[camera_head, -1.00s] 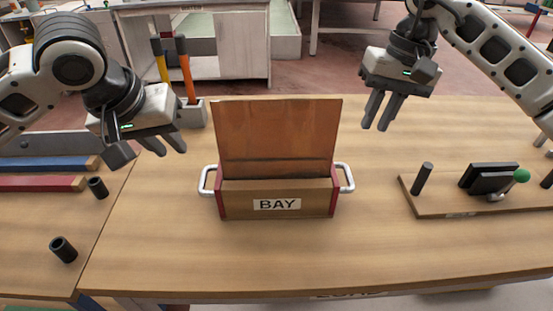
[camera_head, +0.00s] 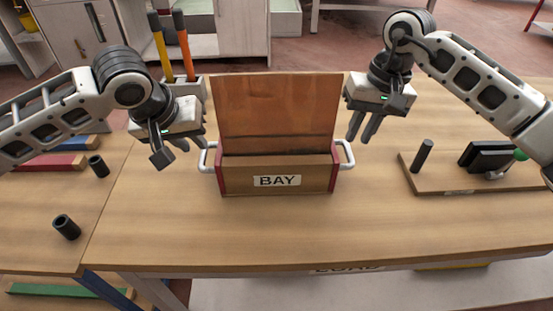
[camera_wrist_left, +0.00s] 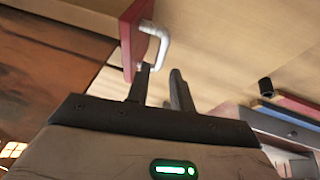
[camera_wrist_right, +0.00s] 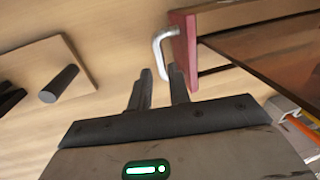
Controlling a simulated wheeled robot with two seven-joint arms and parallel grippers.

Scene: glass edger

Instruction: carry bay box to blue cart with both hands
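The bay box (camera_head: 277,181) is a wooden box with red ends, a tall brown back panel and a "BAY" label. It stands upright on the table with a pale handle on each end. My left gripper (camera_head: 183,144) is open and empty, just left of the left handle (camera_head: 208,157); in the left wrist view that handle (camera_wrist_left: 157,36) lies just beyond the fingertips. My right gripper (camera_head: 364,130) is open and empty, above and right of the right handle (camera_head: 347,155); it also shows close beyond the fingertips in the right wrist view (camera_wrist_right: 159,47).
The wooden table (camera_head: 300,228) is clear in front of the box. A board (camera_head: 455,184) with a black post and a green-knobbed clamp lies right. Two dark cylinders (camera_head: 97,166) (camera_head: 66,227) stand left.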

